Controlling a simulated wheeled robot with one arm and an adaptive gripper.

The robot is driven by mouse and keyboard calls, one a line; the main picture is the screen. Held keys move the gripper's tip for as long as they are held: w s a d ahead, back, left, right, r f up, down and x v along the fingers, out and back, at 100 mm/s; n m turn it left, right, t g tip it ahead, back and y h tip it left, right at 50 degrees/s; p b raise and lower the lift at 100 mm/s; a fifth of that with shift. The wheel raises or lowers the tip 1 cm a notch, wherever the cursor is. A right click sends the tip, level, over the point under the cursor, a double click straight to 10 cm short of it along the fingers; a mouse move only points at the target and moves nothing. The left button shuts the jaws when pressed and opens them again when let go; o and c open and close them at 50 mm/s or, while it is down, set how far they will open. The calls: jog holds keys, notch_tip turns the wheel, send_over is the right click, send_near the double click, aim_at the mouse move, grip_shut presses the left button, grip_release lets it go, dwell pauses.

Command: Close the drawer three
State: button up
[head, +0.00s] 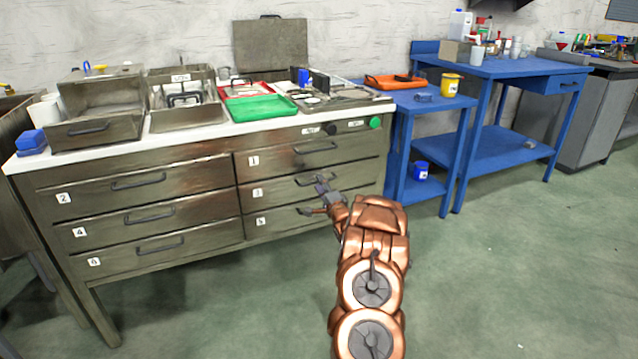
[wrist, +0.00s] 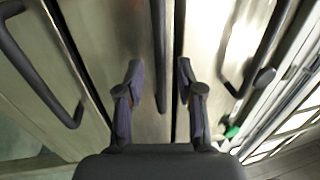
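Drawer three (head: 280,193), a worn metal front with the label 3, is the middle drawer of the right column in the head view. It looks about level with its neighbours; a small gap cannot be ruled out. My gripper (head: 321,185) is at its front, by the handle, which it partly hides. In the wrist view, turned sideways, my gripper (wrist: 159,75) is open. The dark bar handle (wrist: 159,40) of drawer three runs between the two fingers. I cannot tell whether the fingers touch it or the drawer front (wrist: 125,30).
Drawer one (head: 350,148) is above and drawer five (head: 285,221) below, both with bar handles. The white worktop (head: 215,131) carries trays, including a green one (head: 260,107). A blue table (head: 430,103) stands to the right. The green floor (head: 490,270) in front is clear.

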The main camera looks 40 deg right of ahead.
jog(key=v, duration=1)
jog(key=shift+w, duration=0.1)
dwell(0.4)
jog(key=w+a+r+n+g+y+p, duration=0.3)
jog(key=w+a+r+n+g+p, duration=0.25)
jog(key=a+r+p, duration=0.65)
jog(key=s+a+r+n+g+p, duration=0.4)
jog(key=s+a+r+n+p, duration=0.15)
jog(key=a+r, duration=0.6)
jog(key=s+a+r+n+g+y+p, duration=0.1)
jog(key=s+a+r+n+g+p, duration=0.2)
jog(key=s, duration=1)
jog(key=s+a+r+n+g+y+p, duration=0.1)
jog(key=s+a+r+n+g+p, duration=0.3)
jog(key=s+a+r+p, duration=0.5)
jog(key=s+a+r+n+g+y+p, duration=0.1)
jog(key=s+a+r+n+g+p, duration=0.2)
jog(key=s, duration=1.6)
jog(key=a+r+g+p, duration=0.1)
jog(key=a+r+p, duration=0.2)
jog(key=a+r, duration=0.3)
jog(key=shift+a+r+n+y, duration=0.15)
jog(key=shift+a+n+y, duration=0.2)
jog(key=shift+a, duration=1.85)
